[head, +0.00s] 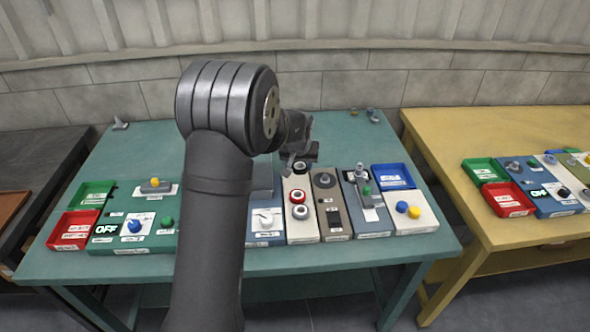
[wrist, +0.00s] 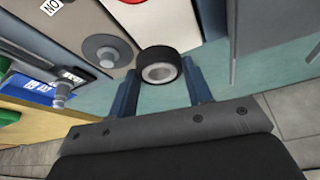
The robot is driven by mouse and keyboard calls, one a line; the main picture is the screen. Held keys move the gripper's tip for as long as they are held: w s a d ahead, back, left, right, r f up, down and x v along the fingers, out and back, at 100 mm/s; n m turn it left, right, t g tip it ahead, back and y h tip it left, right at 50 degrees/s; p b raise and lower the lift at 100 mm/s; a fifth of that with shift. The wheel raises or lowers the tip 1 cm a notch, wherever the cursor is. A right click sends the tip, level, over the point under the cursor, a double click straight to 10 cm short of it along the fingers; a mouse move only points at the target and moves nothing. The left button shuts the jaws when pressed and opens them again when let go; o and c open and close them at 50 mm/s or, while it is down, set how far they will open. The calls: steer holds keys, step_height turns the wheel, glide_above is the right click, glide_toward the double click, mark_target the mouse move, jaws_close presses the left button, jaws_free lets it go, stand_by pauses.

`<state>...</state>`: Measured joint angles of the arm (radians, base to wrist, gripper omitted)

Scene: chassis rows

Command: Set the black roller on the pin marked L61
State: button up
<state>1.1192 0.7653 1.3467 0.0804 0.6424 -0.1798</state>
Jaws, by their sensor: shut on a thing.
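The black roller (wrist: 160,66), a short black ring with a pale grey hub, is between the fingertips of my gripper (wrist: 160,84) in the wrist view. My gripper is shut on it. In the head view my gripper (head: 301,153) is over the far end of the white panel (head: 301,232), and the roller (head: 299,166) shows just below it. I cannot tell whether the roller touches the panel. A grey disc with a raised centre (wrist: 107,51) is on the brown panel beside it; it also shows in the head view (head: 325,180). No label reading L61 is legible.
The white panel carries a red-ringed round part (head: 297,197) and a grey one (head: 300,212). A panel with a lever (head: 361,175) and a blue tray (head: 392,177) stand to the right. My arm hides part of the green table (head: 340,255).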

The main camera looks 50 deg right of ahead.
steer(key=s+r, duration=0.6)
steer(key=s, duration=0.3)
steer(key=m+g, duration=0.1)
steer(key=m, duration=0.3)
glide_above(360, 165)
steer(key=shift+w+a+r+h, duration=0.15)
steer(key=shift+a+h, duration=0.1)
steer(key=shift+h, duration=0.15)
steer(key=shift+d+f+g, duration=0.2)
steer(key=shift+d+g, duration=0.05)
steer(key=shift+g, duration=0.05)
steer(key=shift+f, duration=4.25)
steer(key=o, duration=1)
steer(key=shift+o, duration=0.2)
steer(key=shift+r, duration=0.1)
steer(key=v, duration=1.7)
